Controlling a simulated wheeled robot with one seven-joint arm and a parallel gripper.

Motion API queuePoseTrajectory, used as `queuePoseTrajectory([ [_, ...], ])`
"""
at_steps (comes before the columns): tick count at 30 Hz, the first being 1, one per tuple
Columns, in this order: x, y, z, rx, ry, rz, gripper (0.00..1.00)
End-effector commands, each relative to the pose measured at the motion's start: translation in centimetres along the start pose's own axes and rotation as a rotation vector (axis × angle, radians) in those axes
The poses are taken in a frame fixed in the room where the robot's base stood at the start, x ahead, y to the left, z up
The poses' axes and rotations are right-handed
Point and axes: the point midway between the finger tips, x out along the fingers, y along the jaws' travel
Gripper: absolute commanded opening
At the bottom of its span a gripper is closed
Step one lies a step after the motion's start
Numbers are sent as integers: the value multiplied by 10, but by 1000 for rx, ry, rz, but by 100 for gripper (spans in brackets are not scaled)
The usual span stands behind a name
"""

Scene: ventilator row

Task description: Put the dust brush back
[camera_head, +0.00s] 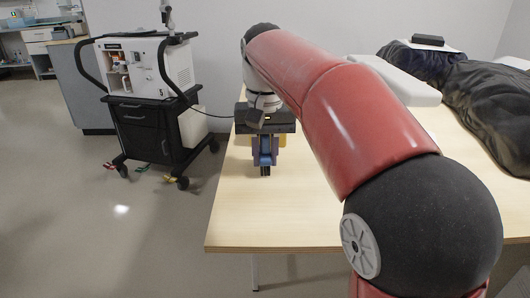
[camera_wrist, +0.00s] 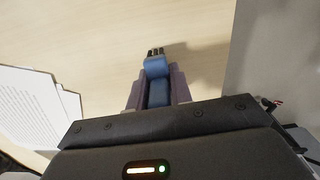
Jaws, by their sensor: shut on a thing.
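My gripper (camera_head: 265,157) is over the wooden table (camera_head: 270,225), near its left edge. Its purple-grey fingers are shut on the dust brush, which has a blue body and a dark tip. In the wrist view the brush (camera_wrist: 156,68) sits between the two fingers of my gripper (camera_wrist: 156,90), with its dark tip beyond them. The tip is over the tabletop; I cannot tell whether it touches. My gripper's dark housing hides the rear of the brush. I cannot make out the brush's resting place.
A white ventilator on a black cart (camera_head: 150,100) stands left of the table, with floor between. A printed white sheet or booklet (camera_wrist: 38,110) lies left of my gripper in the wrist view. Dark bulky covers (camera_head: 490,105) lie at the right. The table's front left is clear.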

Motion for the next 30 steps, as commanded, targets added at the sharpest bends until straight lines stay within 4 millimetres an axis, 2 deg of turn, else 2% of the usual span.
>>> queuePoseTrajectory([
  [6, 6, 0, 0, 0, -1, 0, 0],
  [7, 5, 0, 0, 0, -1, 0, 25],
  [11, 5, 0, 0, 0, -1, 0, 42],
  [23, 7, 0, 0, -1, 0, 1, 43],
  [30, -41, -1, 0, 2, 1, 0, 43],
])
